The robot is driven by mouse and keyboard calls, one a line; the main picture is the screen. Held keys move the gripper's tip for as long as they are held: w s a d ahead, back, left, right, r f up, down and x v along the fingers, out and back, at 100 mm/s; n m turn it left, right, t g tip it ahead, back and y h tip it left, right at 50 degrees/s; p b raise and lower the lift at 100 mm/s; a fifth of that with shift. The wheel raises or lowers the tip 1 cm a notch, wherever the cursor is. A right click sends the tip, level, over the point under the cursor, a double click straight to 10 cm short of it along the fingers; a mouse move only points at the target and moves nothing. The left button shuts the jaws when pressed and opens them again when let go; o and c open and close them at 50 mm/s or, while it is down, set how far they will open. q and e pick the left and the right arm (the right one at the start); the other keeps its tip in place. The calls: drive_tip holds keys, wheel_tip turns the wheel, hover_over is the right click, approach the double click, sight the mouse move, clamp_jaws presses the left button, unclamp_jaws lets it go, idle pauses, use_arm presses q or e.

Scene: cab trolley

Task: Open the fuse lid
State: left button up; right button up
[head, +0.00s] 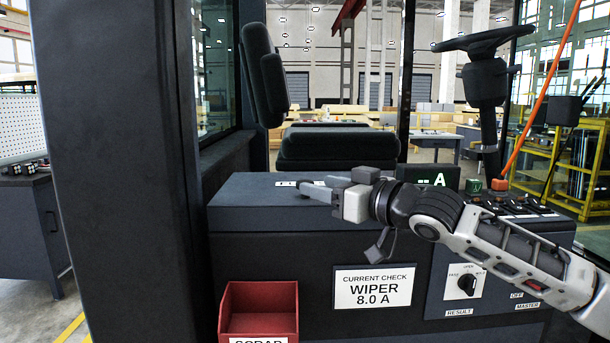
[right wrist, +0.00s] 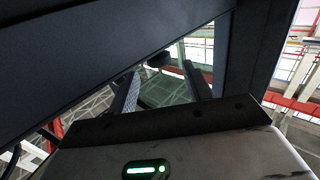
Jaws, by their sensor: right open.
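The dark console (head: 245,195) has a flat top with a white label (head: 287,183) on it, partly covered by my gripper. The fuse lid's outline cannot be told apart from this dark top. My right gripper (head: 318,184) reaches in from the right and is over the console top beside the label. It is open, and nothing shows between its fingers. In the right wrist view my gripper (right wrist: 162,85) shows two spread fingers, with a dark flat surface (right wrist: 90,55) close by at the upper left. My left gripper is not in view.
A red scrap bin (head: 258,312) is on the console front, beside a "WIPER 8.0 A" card (head: 374,288). A meter display (head: 430,180) and a rotary switch (head: 466,282) are to the right. A thick dark pillar (head: 115,170) stands at left; a seat (head: 330,146) is behind.

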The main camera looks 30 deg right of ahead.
drive_tip(key=p+x, duration=0.1)
drive_tip(key=x, duration=0.1)
drive_tip(key=p+x, duration=0.1)
drive_tip(key=shift+w+r, duration=0.2)
drive_tip(key=shift+w, duration=0.2)
drive_tip(key=shift+w+a+f, duration=0.2)
drive_tip(key=shift+w+a, duration=0.1)
drive_tip(key=shift+w, duration=0.4)
clamp_jaws()
